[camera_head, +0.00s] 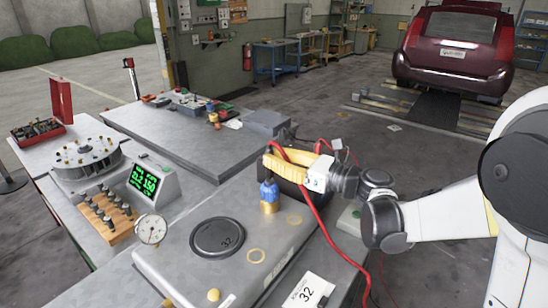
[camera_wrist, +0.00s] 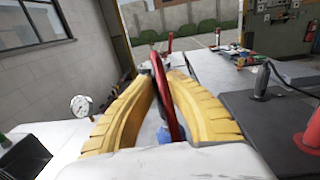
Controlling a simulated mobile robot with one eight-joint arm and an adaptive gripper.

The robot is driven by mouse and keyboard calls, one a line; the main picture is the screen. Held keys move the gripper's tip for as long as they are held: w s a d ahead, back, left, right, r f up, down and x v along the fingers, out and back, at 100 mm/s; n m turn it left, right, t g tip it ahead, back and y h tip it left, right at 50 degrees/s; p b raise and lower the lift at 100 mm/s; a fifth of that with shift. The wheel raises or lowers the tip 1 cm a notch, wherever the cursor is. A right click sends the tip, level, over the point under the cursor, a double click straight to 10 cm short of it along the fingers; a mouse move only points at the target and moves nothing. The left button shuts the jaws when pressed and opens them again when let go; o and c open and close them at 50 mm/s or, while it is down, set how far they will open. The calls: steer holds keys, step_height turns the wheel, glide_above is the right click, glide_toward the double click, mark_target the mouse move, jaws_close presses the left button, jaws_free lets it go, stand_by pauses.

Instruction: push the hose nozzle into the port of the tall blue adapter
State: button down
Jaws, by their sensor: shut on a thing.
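The tall blue adapter (camera_head: 268,192) stands upright on a brass base on the grey bench plate in the head view. A bit of blue (camera_wrist: 164,135) shows low between my fingers in the wrist view. My gripper (camera_head: 273,165) reaches in from the right, its yellow fingers just above and beside the adapter's top. It is shut on the hose nozzle, which the fingers mostly hide. The red hose (camera_wrist: 166,95) runs between the fingers in the wrist view; it hangs below my gripper in the head view (camera_head: 318,215). I cannot tell whether nozzle and port touch.
A dial gauge (camera_head: 151,229), a green display (camera_head: 146,182) and a wooden rack of fittings (camera_head: 107,215) stand left. A card (camera_head: 307,291) lies in front.

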steer(key=shift+f+b, duration=0.45)
steer(key=shift+f, duration=0.15)
steer(key=c, duration=1.4)
jaws_free()
steer(key=shift+c, duration=0.2)
steer(key=v, duration=1.2)
steer(key=s+a+f+n+g+h, duration=0.3)
steer(key=s+f+n+h, duration=0.35)
steer(key=s+n, duration=0.3)
steer(key=s+d+f+n+h, duration=0.3)
steer(key=s+d+n+h, duration=0.5)
steer(key=n, duration=0.7)
steer(key=shift+s+d, duration=1.05)
steer(key=shift+s, duration=0.1)
